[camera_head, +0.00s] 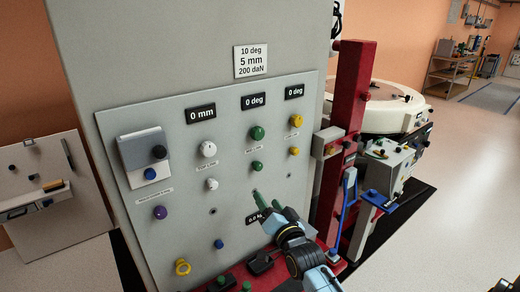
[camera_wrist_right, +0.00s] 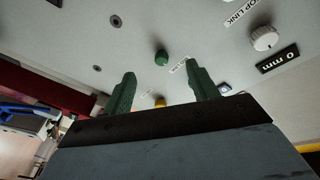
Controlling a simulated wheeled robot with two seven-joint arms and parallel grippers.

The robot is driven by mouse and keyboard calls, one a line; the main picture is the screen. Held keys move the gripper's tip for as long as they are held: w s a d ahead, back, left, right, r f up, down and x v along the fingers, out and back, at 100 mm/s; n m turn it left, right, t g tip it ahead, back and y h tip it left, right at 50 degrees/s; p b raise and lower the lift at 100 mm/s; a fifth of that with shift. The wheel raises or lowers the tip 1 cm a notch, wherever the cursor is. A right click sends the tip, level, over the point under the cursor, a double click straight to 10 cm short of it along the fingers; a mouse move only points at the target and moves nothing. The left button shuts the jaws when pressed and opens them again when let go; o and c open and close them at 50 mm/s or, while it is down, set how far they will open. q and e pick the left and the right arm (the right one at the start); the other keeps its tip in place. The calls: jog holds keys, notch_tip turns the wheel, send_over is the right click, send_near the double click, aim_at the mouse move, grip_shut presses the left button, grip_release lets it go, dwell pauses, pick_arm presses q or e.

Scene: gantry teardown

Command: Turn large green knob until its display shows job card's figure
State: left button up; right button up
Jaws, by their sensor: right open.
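The large green knob (camera_head: 257,132) sits on the grey panel under a display reading 0 deg (camera_head: 254,101). A smaller green knob (camera_head: 257,166) is below it. The job card (camera_head: 251,61) above reads 10 deg, 5 mm, 200 daN. My right gripper (camera_head: 262,199) is open and empty, below both green knobs in the head view. In the wrist view its green fingers (camera_wrist_right: 158,92) stand apart, pointing at the panel. A green knob (camera_wrist_right: 161,57) shows beyond them; I cannot tell for certain which one. My left gripper is not in view.
White knobs (camera_head: 208,149) with a 0 mm display (camera_head: 201,113) are to the left, yellow knobs (camera_head: 296,121) with a 0 deg display (camera_head: 295,92) to the right. A purple knob (camera_head: 160,212) is lower left. A red column (camera_head: 347,130) stands beside the panel.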

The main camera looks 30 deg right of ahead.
aim_at(259, 136)
notch_tip(259, 136, up, 11)
jog(key=d+m+t+h, duration=0.1)
jog(key=d+m+t, duration=0.1)
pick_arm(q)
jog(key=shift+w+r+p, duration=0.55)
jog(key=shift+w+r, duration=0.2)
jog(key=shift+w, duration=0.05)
pick_arm(e)
jog(key=x, duration=1.2)
jog(key=shift+w+d+r, duration=0.15)
jog(key=shift+w, duration=0.15)
jog(key=shift+c, duration=0.3)
jog(key=c, duration=0.9)
